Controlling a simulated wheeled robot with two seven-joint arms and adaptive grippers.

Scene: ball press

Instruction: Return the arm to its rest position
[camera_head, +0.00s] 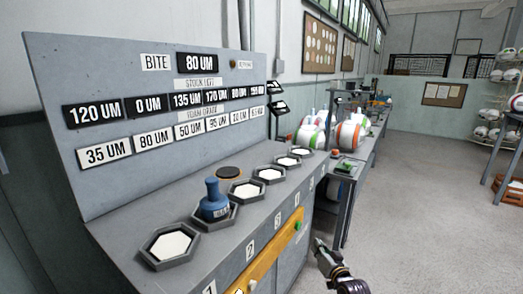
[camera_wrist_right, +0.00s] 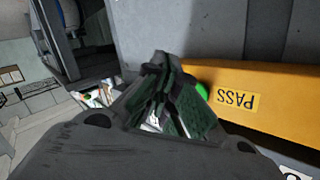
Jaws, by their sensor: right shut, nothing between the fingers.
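My right gripper (camera_head: 323,246) is at the lower right of the head view, in front of the grey console (camera_head: 110,215), at the right end of its yellow bar (camera_head: 265,258). Its fingers are together and empty. In the wrist view the closed fingertips (camera_wrist_right: 163,65) point toward the console front, near the yellow bar (camera_wrist_right: 260,88) marked PASS and a green button (camera_wrist_right: 203,91). I cannot tell whether they touch anything. My left gripper is not in view.
A blue weight-like object (camera_head: 213,203) stands on one of several hexagonal pads on the console top. A sign panel (camera_head: 160,60) rises behind. Striped balls (camera_head: 350,135) sit on a bench further back. Open floor (camera_head: 430,190) lies to the right.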

